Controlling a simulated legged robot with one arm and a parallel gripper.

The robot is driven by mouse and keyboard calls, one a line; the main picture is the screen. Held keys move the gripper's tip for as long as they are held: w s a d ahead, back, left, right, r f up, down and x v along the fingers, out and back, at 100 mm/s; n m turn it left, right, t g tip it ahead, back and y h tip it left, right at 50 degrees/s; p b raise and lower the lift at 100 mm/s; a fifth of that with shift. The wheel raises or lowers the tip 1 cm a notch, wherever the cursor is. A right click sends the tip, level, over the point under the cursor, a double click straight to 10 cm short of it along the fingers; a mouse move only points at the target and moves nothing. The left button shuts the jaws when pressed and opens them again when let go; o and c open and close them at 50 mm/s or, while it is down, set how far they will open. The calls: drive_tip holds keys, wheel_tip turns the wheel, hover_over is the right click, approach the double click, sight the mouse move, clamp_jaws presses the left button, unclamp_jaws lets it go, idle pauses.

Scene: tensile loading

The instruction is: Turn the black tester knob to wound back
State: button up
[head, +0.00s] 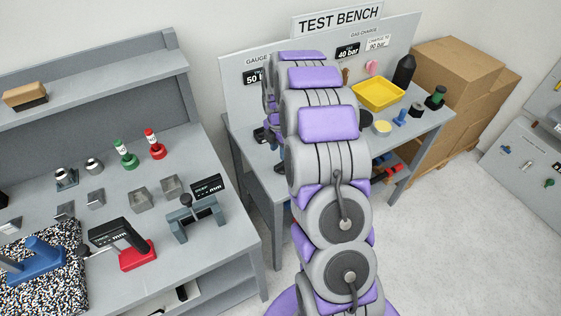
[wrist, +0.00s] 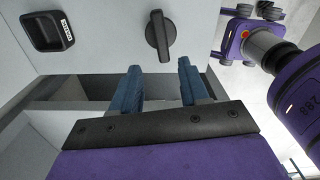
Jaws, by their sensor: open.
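The black knob (wrist: 159,35) shows in the wrist view at the top middle, on a pale grey surface. It has a round base and a long bar-shaped grip that runs nearly up and down in the picture, slightly tilted. My gripper (wrist: 158,76) is open, with its two blue fingers apart. The fingertips lie just below the knob in the picture, one to each side of its lower end, and nothing is between them. I cannot tell whether they touch the surface. In the head view my arm reaches over the test bench (head: 234,134) and hides my gripper and the knob.
A black square fitting (wrist: 48,30) with a small label is left of the knob. On the bench are a yellow tray (head: 379,94), a black bottle (head: 404,70) and small parts. Cardboard boxes (head: 460,70) stand at right. Another workbench (head: 215,262) with gauges is at left.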

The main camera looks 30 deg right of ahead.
sight(284, 162)
drive_tip(key=f, duration=0.3)
drive_tip(key=shift+d+f, duration=0.2)
drive_tip(key=shift+f, duration=0.1)
drive_tip(key=d+f, duration=0.2)
drive_tip(key=f, duration=0.1)
drive_tip(key=shift+d+f+b, duration=0.15)
drive_tip(key=shift+d+b, duration=0.15)
drive_tip(key=shift+a, duration=1.25)
drive_tip(key=shift+c, duration=1.1)
drive_tip(key=shift+d, duration=0.85)
drive_tip(key=c, duration=0.5)
clamp_jaws()
drive_tip(key=shift+a, duration=0.2)
